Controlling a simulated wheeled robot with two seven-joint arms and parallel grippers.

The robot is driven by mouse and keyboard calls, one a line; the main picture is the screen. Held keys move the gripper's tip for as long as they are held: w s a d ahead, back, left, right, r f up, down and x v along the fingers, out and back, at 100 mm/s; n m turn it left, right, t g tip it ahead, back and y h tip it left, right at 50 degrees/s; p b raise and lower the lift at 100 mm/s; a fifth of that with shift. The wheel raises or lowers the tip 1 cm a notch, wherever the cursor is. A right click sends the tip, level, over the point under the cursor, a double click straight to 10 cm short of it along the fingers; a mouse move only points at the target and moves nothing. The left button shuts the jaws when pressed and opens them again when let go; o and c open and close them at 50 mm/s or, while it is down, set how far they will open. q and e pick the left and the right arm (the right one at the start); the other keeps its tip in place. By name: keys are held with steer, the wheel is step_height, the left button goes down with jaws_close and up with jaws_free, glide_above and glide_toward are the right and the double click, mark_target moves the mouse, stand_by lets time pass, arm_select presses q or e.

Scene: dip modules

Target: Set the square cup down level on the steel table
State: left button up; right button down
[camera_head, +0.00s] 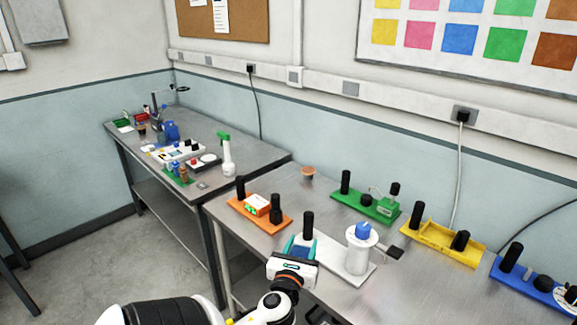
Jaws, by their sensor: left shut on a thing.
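My left gripper (300,243) reaches in from the bottom and stands over the front part of the near steel table (327,196). Its teal fingers are shut on a small blue thing (301,253), which I take to be the square cup. The gripper's white body and fingers hide most of it, so I cannot tell whether it is level or touches the table. My right gripper is not in view.
A white module (345,262) with a post and a blue-topped white cylinder (362,238) stands just right of the gripper. Orange (239,207), green (347,200), yellow (430,240) and blue (515,275) modules stand around. A small brown cup (308,172) sits at the back.

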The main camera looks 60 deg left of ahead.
arm_select(q)
steer(key=w+d+m+t+h+b, duration=0.2)
steer(key=w+d+h, duration=0.1)
steer(key=w+d, duration=0.95)
steer(key=w+d+m+t+h+b, duration=0.1)
steer(key=w+d+m+h+b, duration=0.1)
steer(key=w+d, duration=1.1)
steer(key=s+d+f+b, duration=0.1)
steer(key=f+b, duration=0.2)
steer(key=f, duration=0.1)
steer(key=s+d+f+b, duration=0.1)
steer(key=f+b, duration=0.2)
steer(key=f, duration=0.1)
steer(key=s+d+f+b, duration=0.1)
steer(key=f+b, duration=0.2)
steer(key=f, duration=0.1)
steer(key=shift+f, duration=0.15)
steer(key=shift+f+b, duration=0.45)
steer(key=shift+f, duration=0.3)
steer(key=shift+f+b, duration=0.45)
steer(key=shift+f, duration=0.1)
steer(key=o, duration=1)
steer(key=shift+s, duration=0.1)
steer(key=v, duration=1.2)
steer(key=shift+b, duration=0.35)
